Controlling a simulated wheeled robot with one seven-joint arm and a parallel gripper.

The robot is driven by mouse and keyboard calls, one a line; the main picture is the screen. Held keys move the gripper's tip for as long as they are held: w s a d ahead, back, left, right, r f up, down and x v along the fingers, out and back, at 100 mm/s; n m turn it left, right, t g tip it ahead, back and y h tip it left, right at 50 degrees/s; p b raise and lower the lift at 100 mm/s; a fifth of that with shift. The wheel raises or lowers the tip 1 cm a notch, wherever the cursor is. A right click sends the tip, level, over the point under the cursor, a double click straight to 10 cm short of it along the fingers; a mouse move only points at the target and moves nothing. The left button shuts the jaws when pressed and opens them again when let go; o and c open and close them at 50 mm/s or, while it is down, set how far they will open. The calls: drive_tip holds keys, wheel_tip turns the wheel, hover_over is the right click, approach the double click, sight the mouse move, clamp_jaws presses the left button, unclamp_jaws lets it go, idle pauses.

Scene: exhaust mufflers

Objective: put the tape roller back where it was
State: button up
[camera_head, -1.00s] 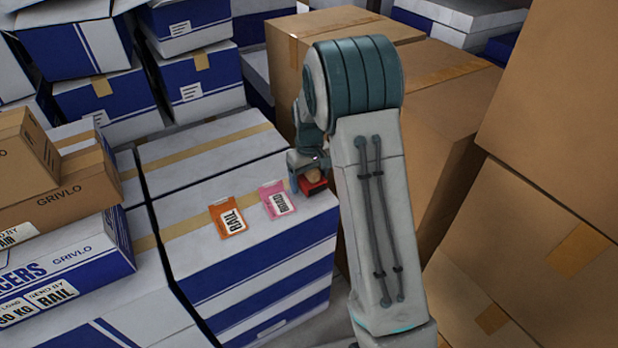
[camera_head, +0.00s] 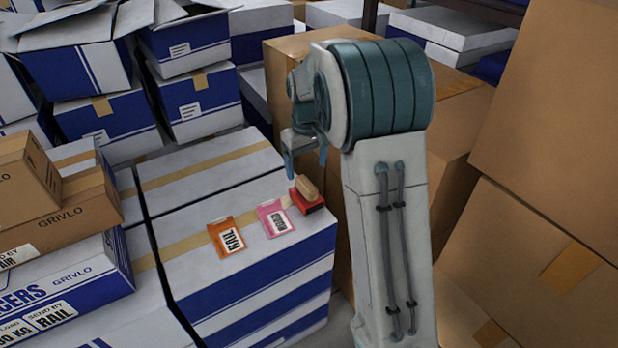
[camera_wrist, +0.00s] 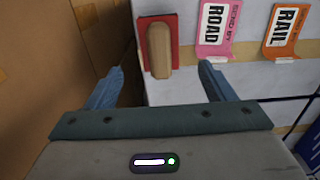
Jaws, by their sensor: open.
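A red flat-based item with a rounded tan wooden grip (camera_head: 307,188) sits on the top right corner of the white-and-blue carton stack (camera_head: 190,200). It also shows in the wrist view (camera_wrist: 160,50). It looks more like a hand stamp on a red base than a tape roller; nothing else in view clearly looks like a tape roller. My gripper (camera_head: 306,167) is open and empty, above and apart from the item. In the wrist view its two blue fingers (camera_wrist: 161,68) stand on either side of the tan grip with gaps.
A pink ROAD card (camera_head: 275,218) and an orange RAIL card (camera_head: 231,237) lie left of the item. Tall brown cartons (camera_head: 453,150) stand close on the right. Brown GRIVLO boxes (camera_head: 50,200) are at the left. The stack's rear top is clear.

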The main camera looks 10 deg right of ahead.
drive_tip(key=s+r+m+t, duration=0.1)
drive_tip(key=s+r, duration=0.1)
drive_tip(key=s, duration=1.1)
drive_tip(key=s+r+m+t, duration=0.1)
drive_tip(key=s+r+m, duration=0.1)
drive_tip(key=s, duration=1.2)
drive_tip(key=shift+s+m, duration=0.2)
drive_tip(key=shift+m, duration=0.1)
drive_tip(key=shift+a+r, duration=0.1)
